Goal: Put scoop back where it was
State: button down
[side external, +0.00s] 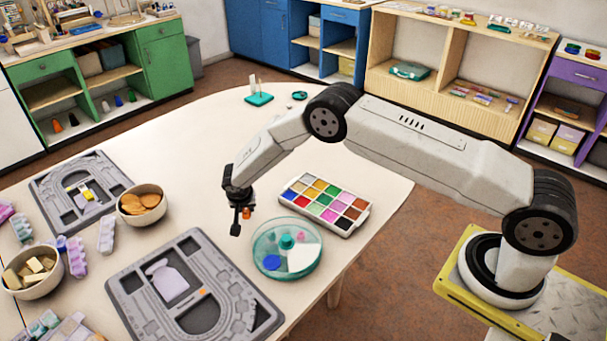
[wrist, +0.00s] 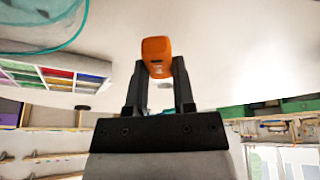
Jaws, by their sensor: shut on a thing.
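My gripper (side external: 238,226) is above the table, left of the bead box and the round teal tray. It is shut on a small orange piece (wrist: 156,56), which the wrist view shows between the two fingertips; in the side view it is a small orange spot (side external: 247,213). I cannot tell from its visible part whether it is the scoop. A flat lilac scoop-like shape (side external: 171,283) lies in the near grey bead board (side external: 128,290). A small orange spot (side external: 202,293) also shows on that board.
The round teal tray (side external: 258,262) holds several coloured pieces. The box of coloured compartments (side external: 325,203) is behind it. A second grey board (side external: 45,187), a bowl of orange-brown discs (side external: 143,214) and a bowl of pale blocks (side external: 33,285) are at left.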

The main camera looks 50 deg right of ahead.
aim_at(245, 212)
jog(key=shift+f, duration=0.1)
jog(key=shift+w+f, duration=0.15)
jog(key=shift+w, duration=0.05)
jog(key=shift+f, duration=1.5)
jog(key=shift+f, duration=0.15)
jog(key=shift+c, duration=2.3)
grip_release()
jog(key=v, duration=1.2)
